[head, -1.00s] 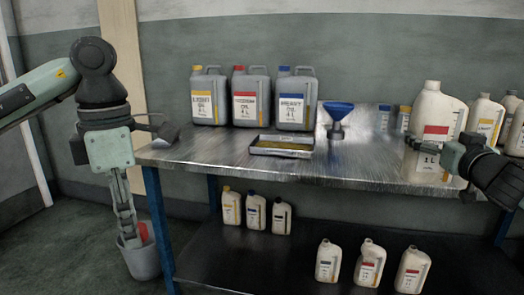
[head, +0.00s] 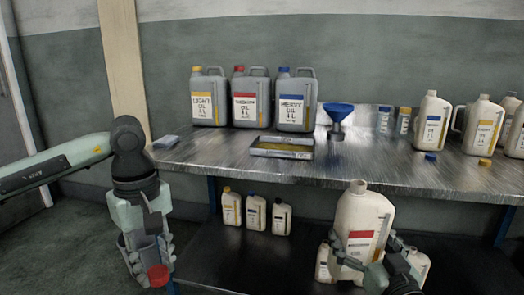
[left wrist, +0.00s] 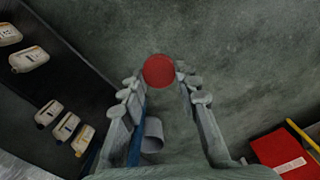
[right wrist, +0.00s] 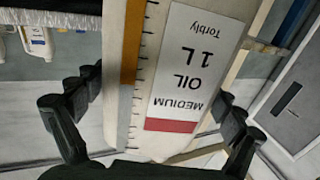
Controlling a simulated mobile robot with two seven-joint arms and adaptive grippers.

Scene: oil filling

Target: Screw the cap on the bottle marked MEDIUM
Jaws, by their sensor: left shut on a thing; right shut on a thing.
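The white one-litre bottle (head: 362,218) has an uncapped neck and a red band on its label. The label reads MEDIUM in the right wrist view (right wrist: 185,80). My right gripper (head: 372,262) is shut around the bottle's lower body and holds it nearly upright in front of the table's edge. My left gripper (head: 150,262) is shut on a red cap (head: 158,275), low at the left. The cap also shows between its fingertips in the left wrist view (left wrist: 159,70). Cap and bottle are far apart.
The metal table (head: 200,165) holds canisters (head: 251,95), a tray (head: 283,147), a blue funnel (head: 337,118) and more bottles (head: 433,120). Loose blue (head: 430,156) and yellow (head: 485,162) caps lie at right. Small bottles (head: 256,212) stand on the lower shelf.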

